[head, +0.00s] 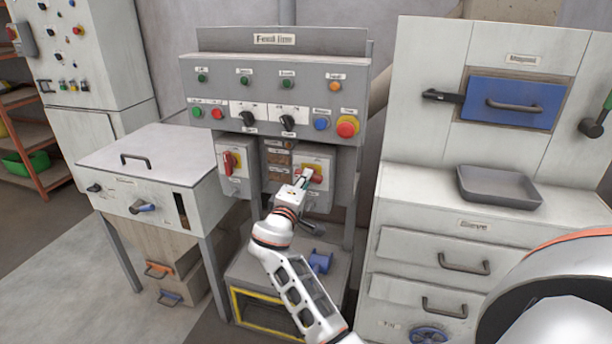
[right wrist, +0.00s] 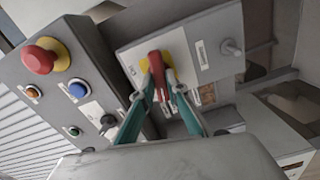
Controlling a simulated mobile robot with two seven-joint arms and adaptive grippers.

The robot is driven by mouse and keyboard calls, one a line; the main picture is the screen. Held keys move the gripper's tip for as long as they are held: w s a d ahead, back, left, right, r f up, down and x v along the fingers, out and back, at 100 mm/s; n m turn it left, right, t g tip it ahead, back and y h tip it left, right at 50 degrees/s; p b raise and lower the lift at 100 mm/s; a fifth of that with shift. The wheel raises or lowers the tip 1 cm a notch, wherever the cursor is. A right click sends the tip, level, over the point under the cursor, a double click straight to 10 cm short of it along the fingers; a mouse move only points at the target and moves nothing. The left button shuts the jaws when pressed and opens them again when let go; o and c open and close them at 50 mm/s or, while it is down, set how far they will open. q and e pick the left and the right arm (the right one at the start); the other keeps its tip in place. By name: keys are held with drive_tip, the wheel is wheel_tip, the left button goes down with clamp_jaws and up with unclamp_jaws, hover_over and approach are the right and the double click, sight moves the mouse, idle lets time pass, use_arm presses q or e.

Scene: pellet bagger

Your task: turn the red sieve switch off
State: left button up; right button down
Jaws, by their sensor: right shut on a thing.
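The red rotary switch handle (right wrist: 156,66) on a yellow plate sits on a small grey box under the control panel. In the head view this red switch (head: 317,178) is at the lower right of the panel, partly hidden by my gripper. Its label is too small to read. My right gripper (head: 303,181) is at the switch. In the right wrist view the two teal fingers of the right gripper (right wrist: 165,92) close around the red handle from both sides. The exact angle of the handle is hard to tell. My left gripper is not in view.
A similar red switch (head: 228,162) is on the box to the left. The grey control panel (head: 290,66) above carries buttons, black knobs and a red emergency button (head: 347,126). A white cabinet (head: 400,215) with a grey tray (head: 497,186) stands at right.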

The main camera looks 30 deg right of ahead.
drive_tip(key=shift+n+p, duration=0.55)
drive_tip(key=shift+n, duration=0.55)
drive_tip(key=shift+f, duration=0.1)
drive_tip(key=c, duration=2)
unclamp_jaws()
drive_tip(key=v, duration=0.7)
drive_tip(key=shift+s+a, duration=0.2)
